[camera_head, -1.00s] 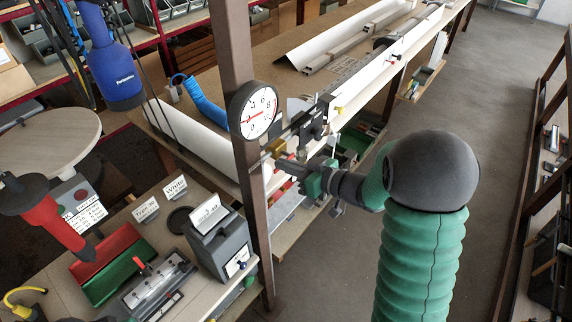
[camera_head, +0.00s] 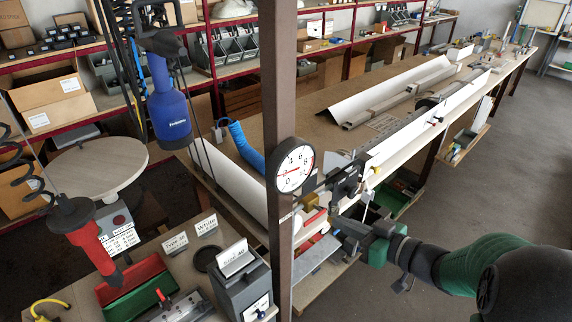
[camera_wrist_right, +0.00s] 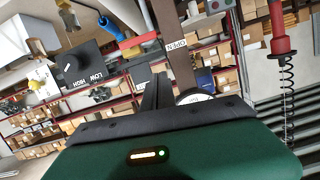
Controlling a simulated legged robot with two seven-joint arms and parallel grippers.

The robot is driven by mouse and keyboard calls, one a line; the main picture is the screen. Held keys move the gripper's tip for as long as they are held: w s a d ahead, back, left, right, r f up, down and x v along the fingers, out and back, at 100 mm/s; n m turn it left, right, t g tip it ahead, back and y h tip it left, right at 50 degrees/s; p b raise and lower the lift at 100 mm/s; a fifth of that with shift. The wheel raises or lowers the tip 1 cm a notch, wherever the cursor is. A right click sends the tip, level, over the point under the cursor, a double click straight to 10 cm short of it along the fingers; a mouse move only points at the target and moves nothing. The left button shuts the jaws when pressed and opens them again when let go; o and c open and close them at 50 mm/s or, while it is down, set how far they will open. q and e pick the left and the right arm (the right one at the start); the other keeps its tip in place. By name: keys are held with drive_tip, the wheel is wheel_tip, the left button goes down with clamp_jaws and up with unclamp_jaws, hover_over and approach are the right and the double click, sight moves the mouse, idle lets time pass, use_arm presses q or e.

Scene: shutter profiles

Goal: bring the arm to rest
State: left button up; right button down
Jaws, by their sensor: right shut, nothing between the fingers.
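My right arm, with green segments and dark joints, comes in from the lower right in the head view. My right gripper (camera_head: 336,221) is at the bench's near edge, just right of the brown post (camera_head: 281,120) and below the black bracket. It is shut and empty. In the right wrist view its dark fingers (camera_wrist_right: 157,92) stand together above the dark green wrist housing, with nothing between them. Whether the fingertips touch the bench fittings cannot be told. My left gripper is not in view.
A round gauge (camera_head: 294,166) sits on the post beside the gripper. A black switch box (camera_wrist_right: 78,66) shows in the wrist view. The long bench (camera_head: 330,92) carries white profiles. A blue tool (camera_head: 168,105) and a red tool (camera_head: 88,240) hang at left. Grey floor (camera_head: 480,190) at right is open.

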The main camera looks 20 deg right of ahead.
wheel_tip(320, 180, down, 19)
drive_tip(key=s+a+m+g+h+b, duration=0.1)
drive_tip(key=s+m+g+h+b, duration=0.1)
drive_tip(key=m+g+h+b, duration=0.35)
drive_tip(key=s+a+f+n+g+b, duration=0.2)
drive_tip(key=s+a+f+g, duration=0.3)
drive_tip(key=s, duration=0.5)
drive_tip(key=shift+s+a+f+g+h+b, duration=0.4)
drive_tip(key=shift+a+f+b, duration=0.5)
drive_tip(key=shift+a, duration=0.9)
drive_tip(key=shift+a, duration=0.3)
drive_tip(key=shift+d, duration=0.2)
